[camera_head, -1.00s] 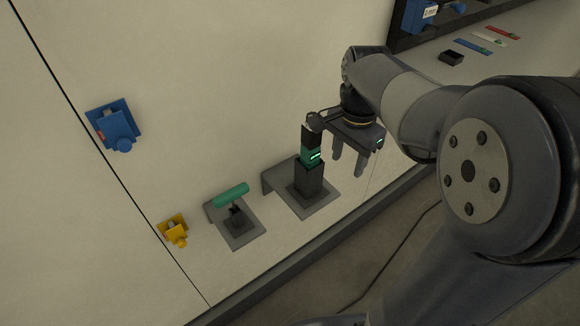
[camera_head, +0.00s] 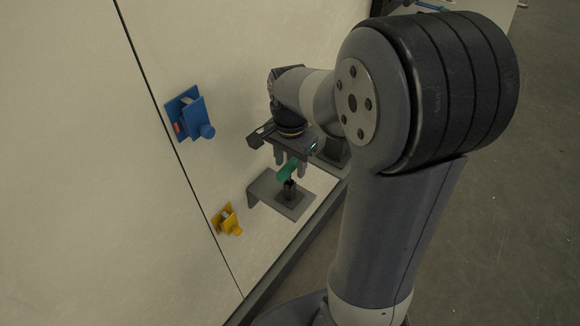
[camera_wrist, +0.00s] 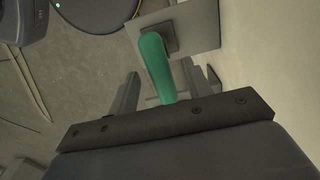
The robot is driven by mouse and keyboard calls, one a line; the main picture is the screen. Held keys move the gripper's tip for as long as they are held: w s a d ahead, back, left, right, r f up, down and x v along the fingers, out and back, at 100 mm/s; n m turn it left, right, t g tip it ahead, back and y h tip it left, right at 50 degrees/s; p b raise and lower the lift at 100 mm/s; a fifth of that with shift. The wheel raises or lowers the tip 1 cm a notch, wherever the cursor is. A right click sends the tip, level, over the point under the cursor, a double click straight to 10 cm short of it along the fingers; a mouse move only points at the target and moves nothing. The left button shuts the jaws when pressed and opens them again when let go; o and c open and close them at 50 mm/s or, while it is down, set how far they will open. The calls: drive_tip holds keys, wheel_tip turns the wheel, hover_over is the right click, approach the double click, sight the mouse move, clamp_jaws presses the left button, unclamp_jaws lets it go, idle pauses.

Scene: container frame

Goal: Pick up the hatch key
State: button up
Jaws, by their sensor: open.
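The hatch key is a green bar handle (camera_head: 287,172) on a dark stem, standing on a grey wall bracket (camera_head: 262,187). My gripper (camera_head: 291,167) is directly over it, pointing down, with its two fingers apart on either side of the green handle. In the wrist view the green handle (camera_wrist: 157,62) shows between the open fingers, its near end close to the gripper's palm bar. Whether a finger touches the handle cannot be told.
A blue wall fixture (camera_head: 190,115) and a yellow one (camera_head: 227,220) are on the pale wall to the left. A dark ledge runs along the wall's foot. Grey open floor (camera_head: 500,220) lies to the right.

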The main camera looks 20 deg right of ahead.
sight(290, 181)
wheel_tip(290, 181, down, 4)
drive_tip(key=shift+f+p, duration=0.15)
drive_tip(key=shift+p, duration=0.15)
clamp_jaws()
idle(0.3)
